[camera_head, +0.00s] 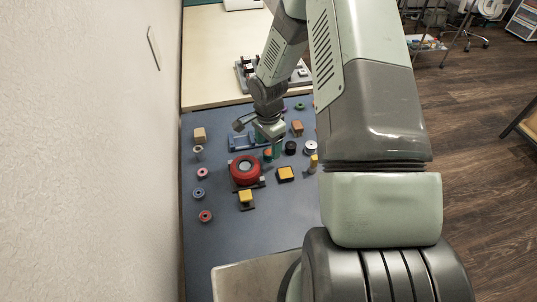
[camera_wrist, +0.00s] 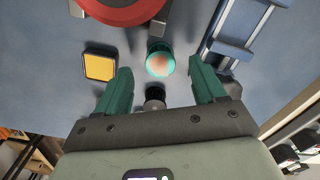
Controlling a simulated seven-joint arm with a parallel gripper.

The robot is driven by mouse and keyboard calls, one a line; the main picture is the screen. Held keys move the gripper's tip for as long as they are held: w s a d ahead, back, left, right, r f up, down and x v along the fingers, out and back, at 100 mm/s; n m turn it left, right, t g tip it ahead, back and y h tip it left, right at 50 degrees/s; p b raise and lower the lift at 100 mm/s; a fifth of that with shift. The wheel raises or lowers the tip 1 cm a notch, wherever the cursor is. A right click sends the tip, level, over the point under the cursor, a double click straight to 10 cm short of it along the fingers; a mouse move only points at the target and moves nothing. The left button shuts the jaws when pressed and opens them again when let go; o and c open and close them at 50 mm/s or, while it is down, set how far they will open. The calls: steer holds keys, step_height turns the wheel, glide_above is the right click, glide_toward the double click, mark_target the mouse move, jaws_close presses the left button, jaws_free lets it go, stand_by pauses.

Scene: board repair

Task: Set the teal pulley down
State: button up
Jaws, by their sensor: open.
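A round teal piece with an orange-pink centre, which looks like the teal pulley (camera_wrist: 160,60), is on the blue mat (camera_wrist: 45,65) in the wrist view. It lies just beyond and between the tips of my gripper (camera_wrist: 162,76), with a visible gap on each side. My gripper's teal fingers are spread and hold nothing. In the head view my gripper (camera_head: 273,151) is low over the mat, beside a small orange-topped piece (camera_head: 267,153). I cannot tell whether the pulley sits around a peg or flat on the mat.
A large red round part (camera_head: 245,170) is close by. A yellow-topped block (camera_wrist: 99,66) and a black round piece (camera_wrist: 154,93) are near the fingers. A blue frame (camera_head: 244,142) lies behind. Several small spools line the mat's left side. The front of the mat (camera_head: 255,230) is clear.

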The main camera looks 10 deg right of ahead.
mark_target(266, 150)
step_height(266, 150, down, 2)
steer(key=shift+f, duration=0.2)
steer(key=c, duration=1.3)
step_height(266, 150, up, 10)
steer(key=w+a, duration=0.7)
steer(key=w, duration=0.1)
step_height(266, 150, down, 5)
steer(key=shift+r, duration=0.2)
steer(key=shift+f, duration=2.05)
